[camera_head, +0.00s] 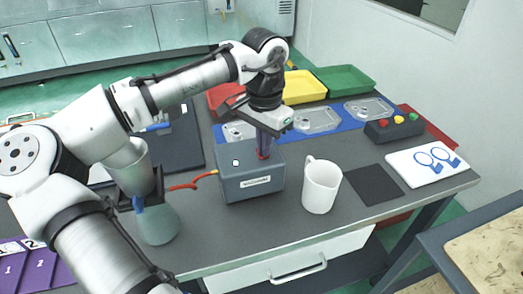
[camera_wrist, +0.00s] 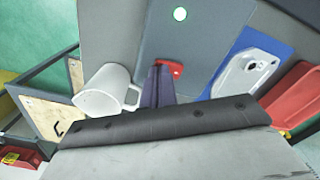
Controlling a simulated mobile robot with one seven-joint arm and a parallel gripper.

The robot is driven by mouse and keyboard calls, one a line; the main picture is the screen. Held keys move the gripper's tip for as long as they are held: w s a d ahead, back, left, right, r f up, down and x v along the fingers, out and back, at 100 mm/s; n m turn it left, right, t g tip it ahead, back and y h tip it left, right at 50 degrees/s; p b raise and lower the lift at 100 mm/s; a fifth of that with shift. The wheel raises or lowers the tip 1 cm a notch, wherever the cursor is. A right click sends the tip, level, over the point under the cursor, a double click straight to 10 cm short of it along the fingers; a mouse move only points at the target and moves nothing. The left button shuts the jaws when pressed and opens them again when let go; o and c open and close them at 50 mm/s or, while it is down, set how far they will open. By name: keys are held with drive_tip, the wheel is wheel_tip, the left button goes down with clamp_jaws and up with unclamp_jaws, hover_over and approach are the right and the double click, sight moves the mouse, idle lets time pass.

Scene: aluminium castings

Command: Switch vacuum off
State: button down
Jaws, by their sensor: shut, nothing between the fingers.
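The grey vacuum box (camera_head: 251,183) stands on the bench with a label on its front; its top also fills the upper middle of the wrist view (camera_wrist: 190,45). A round white light or button with a green edge (camera_wrist: 180,14) shows on the top, also in the head view (camera_head: 236,162). A red switch (camera_wrist: 170,67) is near the box edge. My gripper (camera_head: 264,150) points down over the right back part of the box, its purplish fingers shut and empty. The fingertips (camera_wrist: 158,72) are at the red switch and partly hide it; contact is unclear.
A white mug (camera_head: 321,186) stands close right of the box. A red hose (camera_head: 186,186) runs from the box's left side towards a flask (camera_head: 158,222). Behind are red, yellow (camera_head: 304,86) and green trays, and castings on a blue mat. A button box (camera_head: 394,129) stands right.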

drive_tip(key=shift+f, duration=0.25)
drive_tip(key=shift+r, duration=0.1)
wheel_tip(320, 180, up, 7)
drive_tip(key=p, duration=0.7)
idle(0.6)
